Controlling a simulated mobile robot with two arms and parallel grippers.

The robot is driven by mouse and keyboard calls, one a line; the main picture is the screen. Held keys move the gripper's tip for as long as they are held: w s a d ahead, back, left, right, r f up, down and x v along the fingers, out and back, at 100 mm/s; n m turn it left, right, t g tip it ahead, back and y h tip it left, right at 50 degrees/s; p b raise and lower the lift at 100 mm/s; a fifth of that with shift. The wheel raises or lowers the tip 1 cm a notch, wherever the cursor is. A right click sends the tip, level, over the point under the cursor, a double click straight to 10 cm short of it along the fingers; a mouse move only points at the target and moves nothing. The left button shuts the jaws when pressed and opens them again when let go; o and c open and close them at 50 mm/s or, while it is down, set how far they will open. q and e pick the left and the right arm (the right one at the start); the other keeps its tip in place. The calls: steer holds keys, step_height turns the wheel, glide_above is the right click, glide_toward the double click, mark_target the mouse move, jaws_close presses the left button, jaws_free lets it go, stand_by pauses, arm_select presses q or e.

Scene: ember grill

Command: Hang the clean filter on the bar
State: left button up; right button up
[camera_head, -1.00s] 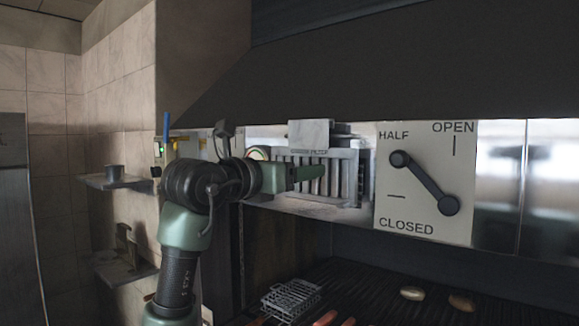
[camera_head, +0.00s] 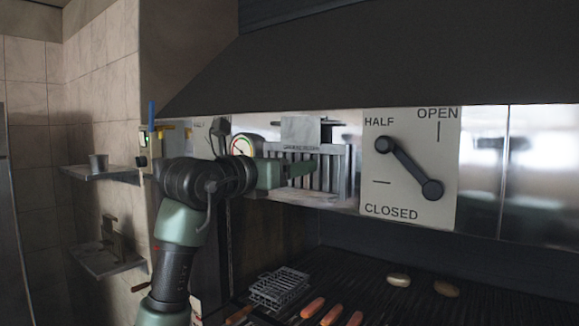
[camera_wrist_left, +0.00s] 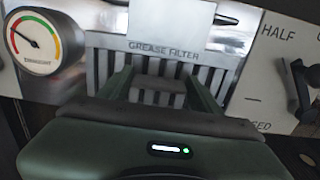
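A grey slatted filter (camera_head: 334,172) is at the hood's front panel, left of the lever plate. A strip reading "GREASE FILTER" runs along its top, and the slats also show in the left wrist view (camera_wrist_left: 222,80). My left gripper (camera_head: 312,166) is in front of its middle, pointing at the slats. In the left wrist view its two green fingers (camera_wrist_left: 160,78) are apart, with a grey bar-like piece between them. Whether they press on that piece is not clear. A pale plate (camera_head: 300,129) overlaps the filter's top. The bar cannot be made out. My right gripper is not in view.
A round gauge (camera_head: 241,146) is just left of the filter. The lever plate (camera_head: 410,205) is close on the right. Below are the grill with a wire rack (camera_head: 279,287) and sausages (camera_head: 312,308). Two wall shelves (camera_head: 100,174) are at the left.

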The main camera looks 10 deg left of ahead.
arm_select(q)
steer(key=o, duration=0.5)
steer(key=shift+r, duration=0.1)
